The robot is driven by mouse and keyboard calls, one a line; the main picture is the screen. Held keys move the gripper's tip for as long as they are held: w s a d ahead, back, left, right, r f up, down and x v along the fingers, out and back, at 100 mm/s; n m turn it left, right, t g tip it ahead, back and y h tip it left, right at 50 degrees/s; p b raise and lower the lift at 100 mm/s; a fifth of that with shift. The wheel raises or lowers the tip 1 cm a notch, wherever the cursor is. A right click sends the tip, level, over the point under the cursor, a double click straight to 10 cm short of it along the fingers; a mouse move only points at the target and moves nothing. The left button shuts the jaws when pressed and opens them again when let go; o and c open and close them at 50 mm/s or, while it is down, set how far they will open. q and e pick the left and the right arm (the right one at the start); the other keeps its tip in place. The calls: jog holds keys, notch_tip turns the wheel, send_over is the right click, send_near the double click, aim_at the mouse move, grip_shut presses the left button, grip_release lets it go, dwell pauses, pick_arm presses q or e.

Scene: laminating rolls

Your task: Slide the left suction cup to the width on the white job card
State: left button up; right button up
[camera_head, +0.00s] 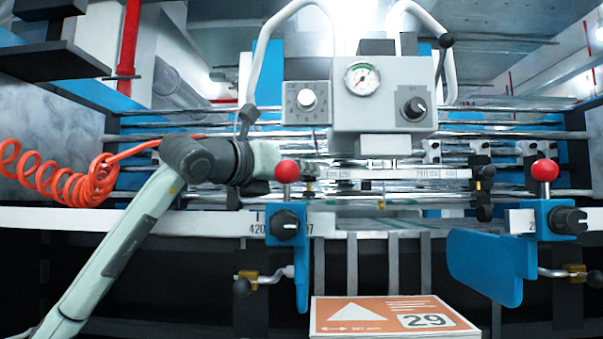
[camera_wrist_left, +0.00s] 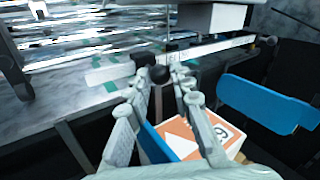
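A white bar with a printed scale (camera_head: 400,173) runs under the grey gauge box. A black cup holder (camera_head: 483,205) hangs at its right end. My left gripper (camera_head: 304,171) is at the bar's left end, partly behind a red ball; the left suction cup there is mostly hidden. In the left wrist view, the fingers of my left gripper (camera_wrist_left: 161,73) close in on both sides of a black round knob (camera_wrist_left: 160,76), which fills the gap between them. My right gripper is out of view.
Two blue side guides with red balls stand on the front rail, one at left (camera_head: 302,270) and one at right (camera_head: 485,266). A coiled orange hose (camera_head: 75,180) hangs at left. Metal rollers lie behind the bar.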

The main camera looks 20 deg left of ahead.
pick_arm(q)
jog(key=o, duration=0.4)
jog(key=shift+a, duration=0.1)
jog(key=v, duration=1.2)
